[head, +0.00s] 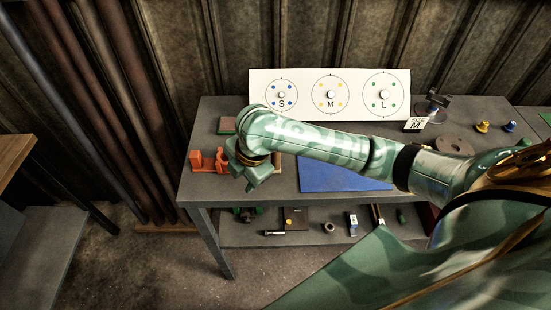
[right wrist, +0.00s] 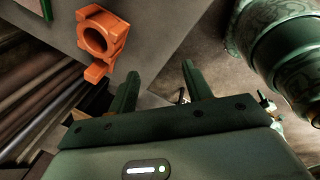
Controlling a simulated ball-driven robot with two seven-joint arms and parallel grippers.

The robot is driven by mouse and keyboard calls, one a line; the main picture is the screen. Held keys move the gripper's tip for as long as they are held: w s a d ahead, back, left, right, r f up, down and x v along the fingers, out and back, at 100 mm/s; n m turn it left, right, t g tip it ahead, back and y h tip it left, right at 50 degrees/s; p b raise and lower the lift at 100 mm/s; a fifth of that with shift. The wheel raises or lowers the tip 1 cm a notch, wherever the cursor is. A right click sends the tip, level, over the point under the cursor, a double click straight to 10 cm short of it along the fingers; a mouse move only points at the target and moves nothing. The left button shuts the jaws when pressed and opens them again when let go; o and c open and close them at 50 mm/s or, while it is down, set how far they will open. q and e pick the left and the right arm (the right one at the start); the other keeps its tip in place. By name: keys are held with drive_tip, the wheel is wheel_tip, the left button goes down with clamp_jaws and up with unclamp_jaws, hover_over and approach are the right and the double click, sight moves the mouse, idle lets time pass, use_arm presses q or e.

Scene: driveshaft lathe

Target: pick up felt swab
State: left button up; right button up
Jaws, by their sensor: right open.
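I cannot make out a felt swab for certain in either view. A small tan piece (head: 278,162) shows partly behind my right gripper on the table; I cannot tell what it is. My right gripper (head: 254,183) hangs near the table's front left part, to the right of the orange fixture (head: 207,160). In the right wrist view its two dark green fingers (right wrist: 160,72) are apart with nothing held between them. The orange fixture, with a round hole, is at the upper left there (right wrist: 103,38). My left gripper is not in view.
The grey table (head: 195,186) holds a blue mat (head: 340,178), a green-edged pad (head: 227,125), a white S-M-L board (head: 290,78), and an M card (head: 415,124). A lower shelf (head: 270,240) carries several small parts. My right arm covers the table's middle.

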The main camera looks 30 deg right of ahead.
drive_tip(key=w+d+r+n+g+h, duration=0.1)
drive_tip(key=w+d+r+n+g, duration=0.15)
drive_tip(key=d+r, duration=0.4)
wheel_tip(320, 180, up, 3)
hover_over(276, 159)
drive_tip(key=d, duration=0.1)
drive_tip(key=shift+g+h, duration=0.25)
drive_tip(key=shift+h, duration=0.15)
drive_tip(key=f+b, duration=0.1)
drive_tip(key=f, duration=0.2)
drive_tip(key=f+b, duration=0.2)
drive_tip(key=f, duration=0.1)
drive_tip(key=f+b, duration=0.1)
drive_tip(key=f, duration=0.2)
drive_tip(key=shift+w+f, duration=0.3)
drive_tip(key=shift+w, duration=0.1)
drive_tip(key=f+b, duration=0.1)
drive_tip(key=f, duration=0.1)
drive_tip(key=f+b, duration=0.1)
drive_tip(key=f, duration=0.1)
drive_tip(key=f+b, duration=0.1)
drive_tip(key=f, duration=0.1)
drive_tip(key=shift+w, duration=0.3)
drive_tip(key=shift+r, duration=0.1)
drive_tip(key=shift+c, duration=0.3)
drive_tip(key=c, duration=1)
